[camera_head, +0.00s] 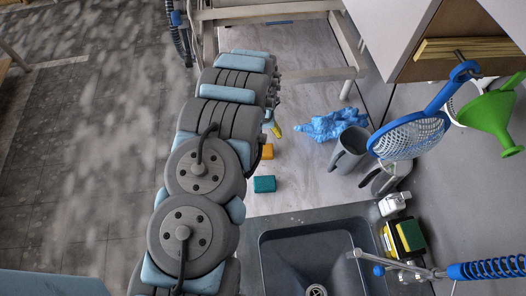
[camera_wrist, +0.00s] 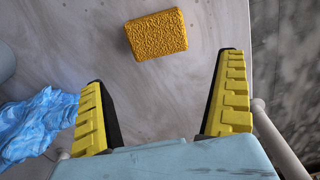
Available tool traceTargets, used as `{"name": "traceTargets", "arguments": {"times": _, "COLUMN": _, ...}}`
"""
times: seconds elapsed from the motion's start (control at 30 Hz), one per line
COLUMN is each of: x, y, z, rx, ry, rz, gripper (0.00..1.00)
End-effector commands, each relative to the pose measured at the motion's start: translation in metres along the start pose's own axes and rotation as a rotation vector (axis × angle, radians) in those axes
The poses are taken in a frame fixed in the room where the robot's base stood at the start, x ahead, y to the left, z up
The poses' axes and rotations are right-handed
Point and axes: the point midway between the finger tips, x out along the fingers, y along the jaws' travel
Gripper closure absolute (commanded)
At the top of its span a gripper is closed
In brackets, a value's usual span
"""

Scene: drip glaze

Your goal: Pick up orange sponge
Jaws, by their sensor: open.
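The orange sponge (camera_wrist: 156,34) lies on the pale work surface in the wrist view, ahead of my fingertips and roughly between their lines. It also shows in the head view (camera_head: 267,151), partly hidden at its left by my arm. My gripper (camera_wrist: 163,75) is open, its two yellow-padded fingers wide apart with nothing between them. The sponge is apart from both fingers. In the head view my arm hides most of the gripper; a yellow finger part shows just above the sponge.
A teal block (camera_head: 264,184) lies below the sponge in the head view. A crumpled blue cloth (camera_head: 325,125) and a grey cup (camera_head: 348,150) are to the right. A dark sink (camera_head: 275,240), a blue strainer (camera_head: 410,135) and a green funnel (camera_head: 493,115) stand further off.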

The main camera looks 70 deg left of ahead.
Motion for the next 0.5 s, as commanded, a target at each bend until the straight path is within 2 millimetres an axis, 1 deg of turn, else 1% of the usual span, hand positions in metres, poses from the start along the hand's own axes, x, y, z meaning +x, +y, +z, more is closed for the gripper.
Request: {"name": "traceTargets", "arguments": {"times": 0.5, "x": 0.039, "y": 0.0, "z": 0.0, "rx": -0.002, "ry": 0.0, "rz": 0.0, "gripper": 0.0}}
